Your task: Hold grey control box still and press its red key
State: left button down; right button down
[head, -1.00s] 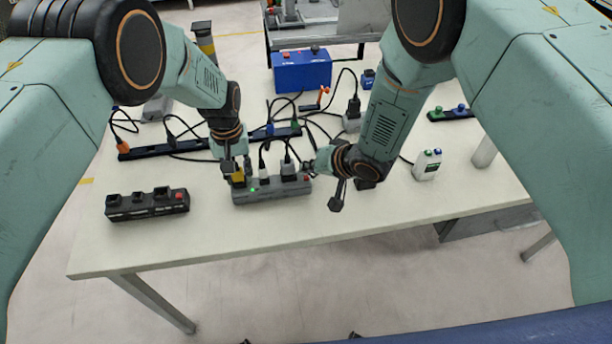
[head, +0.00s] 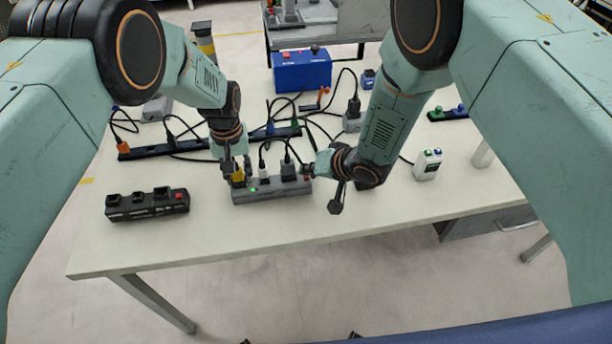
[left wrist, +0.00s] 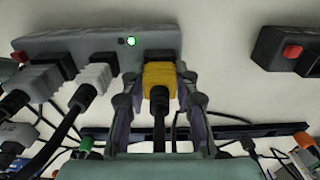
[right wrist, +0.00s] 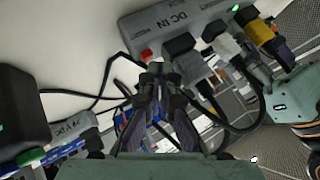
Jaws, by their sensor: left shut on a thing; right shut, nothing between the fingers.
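The grey control box (head: 268,194) lies near the table's front edge, with a green light and several plugs in its top. Its red key (head: 307,178) is at the right end; it also shows in the right wrist view (right wrist: 146,55) and at the far left of the left wrist view (left wrist: 20,57). My left gripper (head: 236,172) is shut on the yellow plug (left wrist: 159,80) seated in the box. My right gripper (right wrist: 156,72) is shut and empty, its fingertips close to the red key. I cannot tell whether they touch it.
A black box with a red key (head: 147,204) stands to the left. A black power strip (head: 180,147), loose cables and a blue box (head: 302,72) lie behind. A white box (head: 427,164) stands at right. The table's front strip is clear.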

jog(key=shift+f, duration=0.5)
dwell(0.9)
jog(key=shift+r, duration=0.9)
jog(key=shift+r, duration=2.55)
pick_arm(q)
jog(key=c, duration=0.9)
grip_release()
jog(key=shift+c, duration=0.2)
